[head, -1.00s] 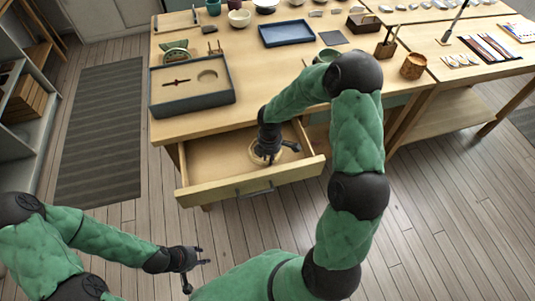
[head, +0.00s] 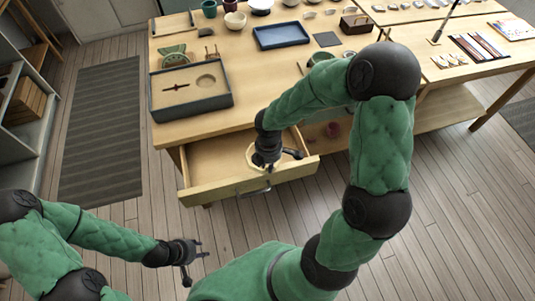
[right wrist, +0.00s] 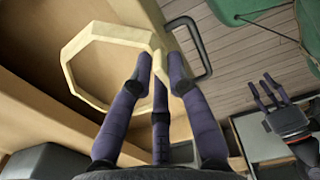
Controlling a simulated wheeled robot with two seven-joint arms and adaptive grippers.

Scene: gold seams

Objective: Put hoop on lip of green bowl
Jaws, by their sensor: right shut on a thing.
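The hoop is a pale wooden ring (right wrist: 72,62); in the head view only part of it (head: 250,156) shows beside my right gripper (head: 266,161). In the right wrist view my right gripper (right wrist: 152,72) is shut on the ring's right side, where a small clasp sits. The ring is at the open drawer (head: 205,185); its height above the drawer floor is unclear. A rounded green thing, possibly the green bowl (head: 321,57), stands on the table behind my right arm, mostly hidden. My left gripper (head: 197,254) is open and empty over the floor.
The table carries a grey-rimmed tray (head: 215,103) at front left, a blue tray (head: 282,36), a cream bowl (head: 235,20) and a dark green cup (head: 209,9). The drawer front has a dark handle (head: 254,190). Bare tabletop lies between the trays.

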